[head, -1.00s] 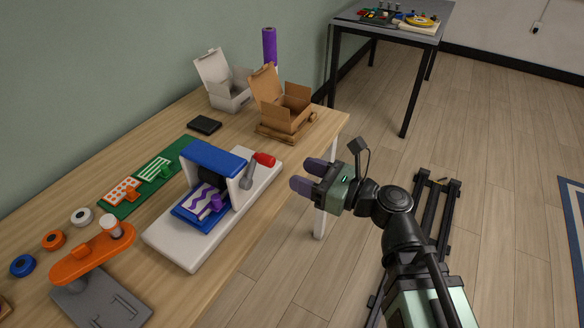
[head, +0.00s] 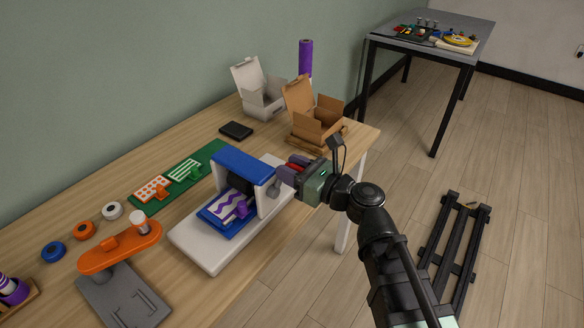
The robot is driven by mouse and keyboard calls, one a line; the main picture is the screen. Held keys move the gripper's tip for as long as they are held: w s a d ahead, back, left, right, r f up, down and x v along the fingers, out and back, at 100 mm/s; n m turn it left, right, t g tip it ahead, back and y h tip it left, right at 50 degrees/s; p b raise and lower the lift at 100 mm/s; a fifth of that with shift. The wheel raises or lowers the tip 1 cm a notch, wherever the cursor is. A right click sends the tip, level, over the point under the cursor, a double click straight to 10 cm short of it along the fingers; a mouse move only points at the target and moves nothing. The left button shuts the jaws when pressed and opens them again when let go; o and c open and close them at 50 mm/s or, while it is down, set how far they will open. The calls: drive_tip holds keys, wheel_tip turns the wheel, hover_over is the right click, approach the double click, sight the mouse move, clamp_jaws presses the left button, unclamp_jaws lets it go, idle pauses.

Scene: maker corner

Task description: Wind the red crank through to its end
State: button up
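The red crank (head: 297,161) is the handle on the right side of a press with a blue top (head: 247,163) and a white base (head: 208,255). Its grey arm (head: 274,188) shows just left of my gripper. My gripper (head: 288,172) is at the handle, its dark purple fingers around or beside the red grip. Part of the red shows between the fingers, and the rest is hidden. I cannot tell whether the fingers are closed on it. A blue tray (head: 211,216) with a purple-and-white patterned piece (head: 232,204) lies at the front of the press.
An orange-armed tool (head: 120,248) stands left of the press, and a green board (head: 203,166) lies behind it. An open cardboard box (head: 317,122) and a white box (head: 262,97) stand at the back. Floor right of the table is open, except for a black rail frame (head: 452,238).

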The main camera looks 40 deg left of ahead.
clamp_jaws()
